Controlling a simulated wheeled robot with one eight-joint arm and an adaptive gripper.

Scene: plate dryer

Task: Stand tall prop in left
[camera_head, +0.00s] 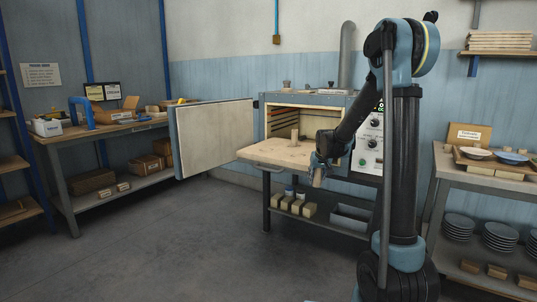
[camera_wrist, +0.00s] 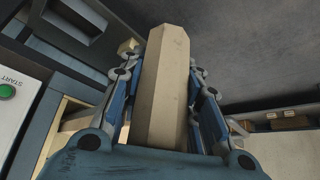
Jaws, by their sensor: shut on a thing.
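My gripper (camera_head: 318,164) is shut on a pale, chamfered tall prop (camera_wrist: 165,90). In the wrist view the prop sits between both fingers (camera_wrist: 163,85) and extends past them. In the head view the held prop (camera_head: 317,178) hangs below the gripper, slightly tilted, at the right front of the pale shelf board (camera_head: 272,152). The board sticks out of the open dryer (camera_head: 310,98). A short pale post (camera_head: 294,134) stands on the board towards its back. The gripper covers the board's right end.
The dryer door (camera_head: 215,138) is swung open to the left. The control panel (camera_head: 370,140) is close right of my gripper. Below are blocks (camera_head: 297,206) and a grey bin (camera_head: 350,217). A plate table (camera_head: 480,180) stands right; the left floor is clear.

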